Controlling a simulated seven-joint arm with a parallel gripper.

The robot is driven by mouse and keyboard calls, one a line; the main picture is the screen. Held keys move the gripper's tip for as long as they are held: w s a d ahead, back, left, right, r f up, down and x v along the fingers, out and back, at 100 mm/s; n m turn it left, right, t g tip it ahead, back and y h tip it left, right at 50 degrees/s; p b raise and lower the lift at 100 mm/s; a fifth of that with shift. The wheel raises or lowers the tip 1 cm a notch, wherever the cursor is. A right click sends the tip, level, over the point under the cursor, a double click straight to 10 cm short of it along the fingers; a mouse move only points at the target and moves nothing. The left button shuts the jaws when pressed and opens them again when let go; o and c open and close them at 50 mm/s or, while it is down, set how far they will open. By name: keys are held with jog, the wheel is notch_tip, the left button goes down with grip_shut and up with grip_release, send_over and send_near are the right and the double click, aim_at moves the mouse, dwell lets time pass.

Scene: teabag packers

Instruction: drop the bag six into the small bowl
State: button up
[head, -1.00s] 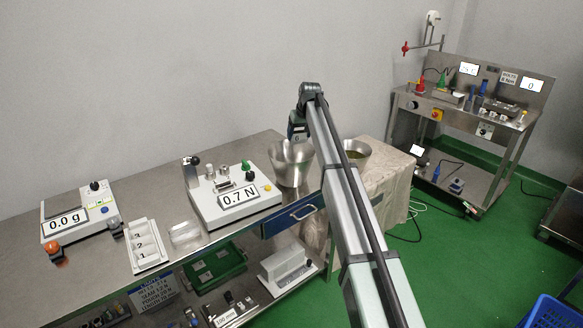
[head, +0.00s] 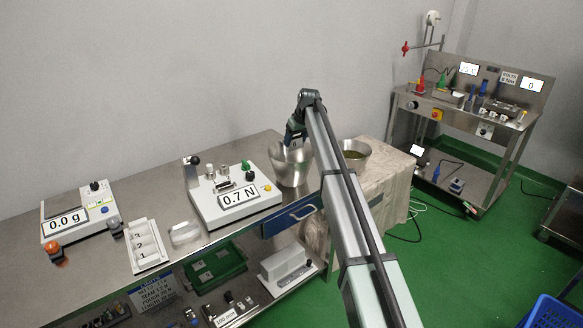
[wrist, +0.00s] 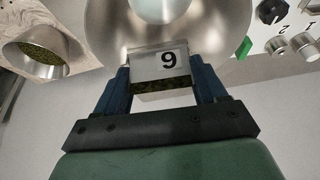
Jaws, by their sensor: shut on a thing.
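My gripper (wrist: 160,80) is shut on a small bag (wrist: 150,63) with a pale label and dark leaf along its lower edge. The label's digit reads like a 9 in the wrist view, which fits a 6 turned over. In the head view my gripper (head: 294,139) is tilted at the mouth of a steel bowl (head: 291,170) on the bench's right end. The bag is hidden there. In the wrist view this bowl (wrist: 225,30) lies beyond the bag, its round floor showing at the top. I cannot tell whether the bag is inside the rim.
A second bowl (head: 355,158), holding green leaf, stands to the right on a cloth-covered stand (head: 392,180). Left of the steel bowl is a tester (head: 235,200) reading 0.7 N. Further left are a numbered white tray (head: 146,250) and a scale (head: 75,215) reading 0.0 g.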

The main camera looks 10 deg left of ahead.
jog(key=shift+f, duration=1.4)
jog(key=o, duration=1.1)
jog(key=shift+o, duration=0.2)
jog(key=shift+r, duration=0.1)
jog(key=v, duration=1.3)
jog(key=shift+s+r, duration=0.15)
jog(key=shift+r, duration=0.15)
jog(key=shift+d, duration=0.1)
